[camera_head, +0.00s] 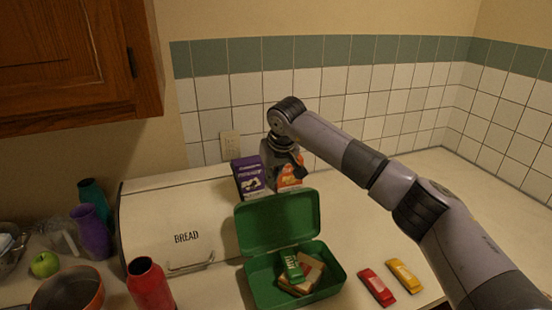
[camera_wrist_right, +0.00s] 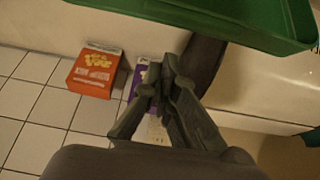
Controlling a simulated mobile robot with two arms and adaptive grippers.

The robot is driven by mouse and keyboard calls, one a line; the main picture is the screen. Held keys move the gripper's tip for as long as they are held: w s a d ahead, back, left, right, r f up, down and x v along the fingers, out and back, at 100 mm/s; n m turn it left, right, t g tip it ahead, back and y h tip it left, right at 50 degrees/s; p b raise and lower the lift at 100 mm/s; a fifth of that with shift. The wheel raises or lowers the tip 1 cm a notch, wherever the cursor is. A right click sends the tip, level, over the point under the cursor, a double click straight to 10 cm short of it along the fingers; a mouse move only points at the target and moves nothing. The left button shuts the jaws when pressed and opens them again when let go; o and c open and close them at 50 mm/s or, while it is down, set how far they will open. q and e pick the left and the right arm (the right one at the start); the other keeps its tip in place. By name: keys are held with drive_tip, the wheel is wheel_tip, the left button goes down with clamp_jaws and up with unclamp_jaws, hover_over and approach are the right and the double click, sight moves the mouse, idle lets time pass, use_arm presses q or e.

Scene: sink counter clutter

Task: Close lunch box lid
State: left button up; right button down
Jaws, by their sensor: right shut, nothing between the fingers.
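The green lunch box (camera_head: 335,272) stands open on the counter, with its lid (camera_head: 265,215) raised at the back, roughly upright. Inside the base lie a sandwich (camera_head: 306,281) and a green packet (camera_head: 292,267). My right gripper (camera_head: 281,175) is shut and empty, behind and above the lid's top edge. Its fingertips are partly hidden in the head view. In the wrist view the closed fingers (camera_wrist_right: 168,78) show, and the green lid (camera_wrist_right: 262,22) spans the top right, apart from them. My left gripper is in neither view.
A purple box (camera_head: 247,176) and an orange box (camera_head: 290,176) stand behind the lid, close to my gripper. The bread box (camera_head: 150,225) is left of the lunch box, with a red bottle (camera_head: 150,287) in front. Red (camera_head: 377,287) and yellow (camera_head: 403,275) bars lie at right.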

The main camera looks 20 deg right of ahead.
drive_tip(key=s, duration=0.2)
drive_tip(key=s+r+p, duration=0.1)
drive_tip(key=s, duration=0.1)
drive_tip(key=shift+d+p, duration=0.1)
drive_tip(key=shift+p, duration=0.2)
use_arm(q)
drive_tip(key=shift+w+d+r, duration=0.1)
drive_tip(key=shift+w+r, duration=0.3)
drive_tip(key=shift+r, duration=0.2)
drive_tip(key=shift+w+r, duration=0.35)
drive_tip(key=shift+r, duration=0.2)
use_arm(e)
drive_tip(key=shift+w+f, duration=0.1)
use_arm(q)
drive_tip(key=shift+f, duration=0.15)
